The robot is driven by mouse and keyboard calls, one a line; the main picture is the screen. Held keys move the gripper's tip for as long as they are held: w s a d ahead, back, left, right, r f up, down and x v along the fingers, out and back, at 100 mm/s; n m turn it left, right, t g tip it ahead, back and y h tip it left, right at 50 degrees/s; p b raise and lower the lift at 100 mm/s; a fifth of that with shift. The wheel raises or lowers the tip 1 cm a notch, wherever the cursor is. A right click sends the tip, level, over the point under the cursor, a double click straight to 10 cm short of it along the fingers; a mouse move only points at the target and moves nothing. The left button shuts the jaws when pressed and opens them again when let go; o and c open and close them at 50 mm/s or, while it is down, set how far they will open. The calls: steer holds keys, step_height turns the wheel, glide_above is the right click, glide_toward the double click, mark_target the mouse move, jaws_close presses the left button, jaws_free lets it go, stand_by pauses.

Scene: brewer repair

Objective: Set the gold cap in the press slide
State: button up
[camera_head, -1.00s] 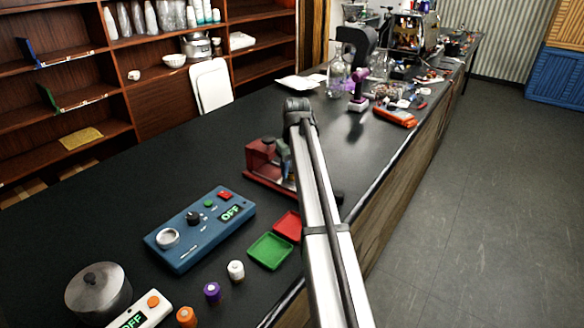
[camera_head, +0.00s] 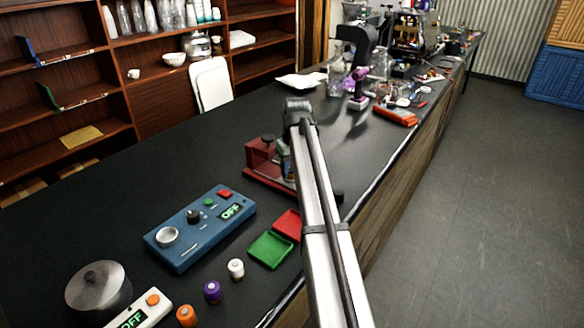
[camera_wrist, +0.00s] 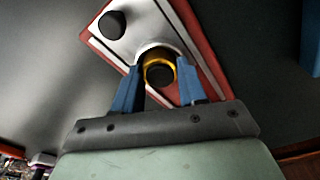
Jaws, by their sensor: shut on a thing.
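The gold cap (camera_wrist: 157,60) shows in the wrist view as a gold ring with a dark round centre. My gripper (camera_wrist: 159,70) is shut on it, with one blue finger on each side. The cap is over or in a pale rounded part of the press slide (camera_wrist: 147,24), a silver plate with red edges; I cannot tell whether it is seated. In the head view the red press (camera_head: 262,158) stands on the counter. My arm hides the cap and most of my gripper there.
A black knob (camera_wrist: 112,25) stands near the slide's end. In the head view, red (camera_head: 288,224) and green (camera_head: 269,250) trays, a blue control box (camera_head: 200,228) and white (camera_head: 236,268), purple (camera_head: 212,291) and orange (camera_head: 186,316) small pieces lie nearer. The counter left of the press is clear.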

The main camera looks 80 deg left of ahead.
steer(key=o, duration=1.6)
steer(key=shift+c, duration=0.2)
steer(key=shift+r, duration=4.1)
